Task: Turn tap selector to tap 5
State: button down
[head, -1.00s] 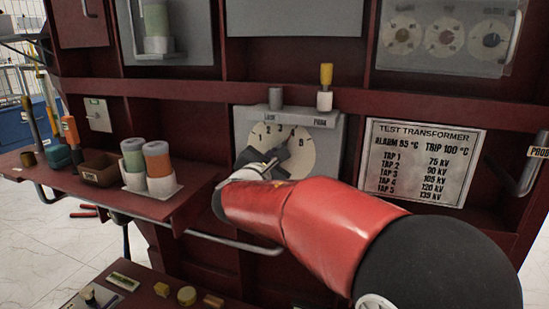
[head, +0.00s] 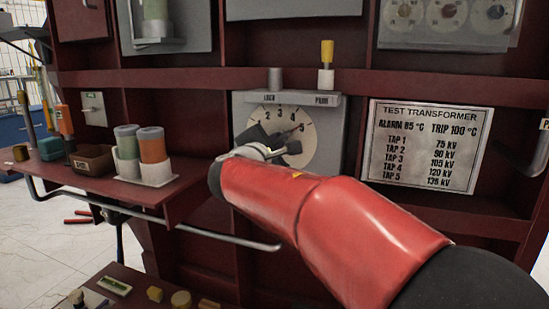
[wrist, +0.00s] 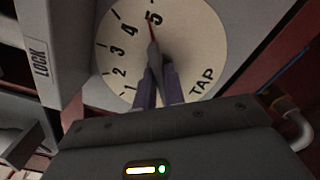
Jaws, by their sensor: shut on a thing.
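The tap selector is a round white dial (head: 310,148) numbered 1 to 5 on a grey panel. It also shows close up in the wrist view (wrist: 195,62). Its dark handle (wrist: 154,55) has a red pointer tip that lies at the 5, touching the numeral's left side. My gripper (wrist: 159,76) is shut on the handle, with one finger on each side of it. In the head view my gripper (head: 270,147) covers the dial's lower left, and the pointer is hard to read there.
A grey pin (head: 275,78) stands above LOCK and a yellow-topped pin (head: 326,62) above PARK. A tap voltage plate (head: 426,145) is at the right. A red shelf (head: 120,195) at the left holds cups and tools, with a grey rail (head: 215,236) below it.

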jog(key=shift+f+m+b, duration=0.15)
jog(key=shift+m+b, duration=0.45)
jog(key=c, duration=1.5)
grip_release()
jog(key=v, duration=0.8)
jog(key=shift+d, duration=0.1)
